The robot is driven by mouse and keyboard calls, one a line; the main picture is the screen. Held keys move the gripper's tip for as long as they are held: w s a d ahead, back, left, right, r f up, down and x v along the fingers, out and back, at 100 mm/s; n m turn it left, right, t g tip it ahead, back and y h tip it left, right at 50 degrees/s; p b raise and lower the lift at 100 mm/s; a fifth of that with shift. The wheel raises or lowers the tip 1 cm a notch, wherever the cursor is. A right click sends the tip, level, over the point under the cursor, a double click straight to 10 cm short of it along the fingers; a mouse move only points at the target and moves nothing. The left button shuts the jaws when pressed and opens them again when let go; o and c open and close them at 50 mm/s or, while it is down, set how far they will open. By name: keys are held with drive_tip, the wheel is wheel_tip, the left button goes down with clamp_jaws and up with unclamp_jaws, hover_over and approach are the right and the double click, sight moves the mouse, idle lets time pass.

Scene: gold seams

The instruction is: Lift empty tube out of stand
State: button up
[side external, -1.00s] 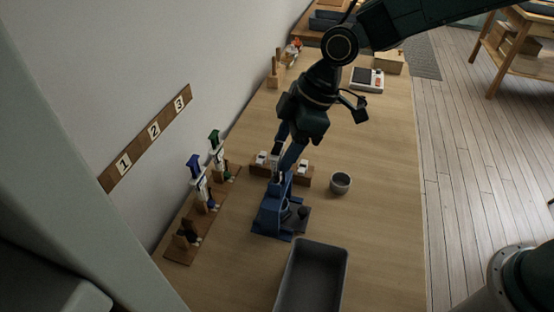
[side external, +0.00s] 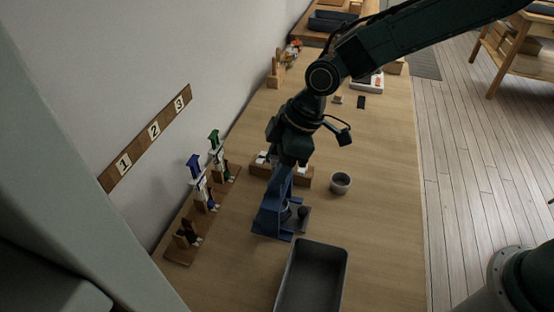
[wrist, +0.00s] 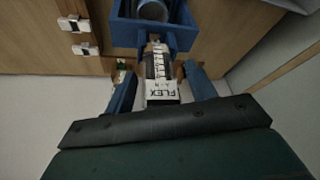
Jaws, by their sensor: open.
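The blue stand (side external: 268,220) is on the table in the side view and at the top of the wrist view (wrist: 122,28). A tube (wrist: 162,92) with a white "FLEX" label and scale marks is at the stand in the wrist view. Its labelled end points toward the camera. My gripper (wrist: 158,72) is open, with one blue finger on each side of the tube. The frames do not clearly show whether either finger touches it. In the side view my gripper (side external: 277,185) is low at the stand, and the tube is hard to make out there.
A wooden block (side external: 303,176) with small white items stands behind the stand. A grey cup (side external: 340,183) is to the right, and a grey bin (side external: 342,275) is in front. A wooden rack (side external: 178,250) with coloured holders runs along the wall.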

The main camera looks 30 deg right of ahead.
drive_tip(key=c, duration=0.9)
drive_tip(key=shift+r, duration=0.15)
wheel_tip(320, 180, up, 20)
drive_tip(key=shift+f, duration=0.1)
idle(0.7)
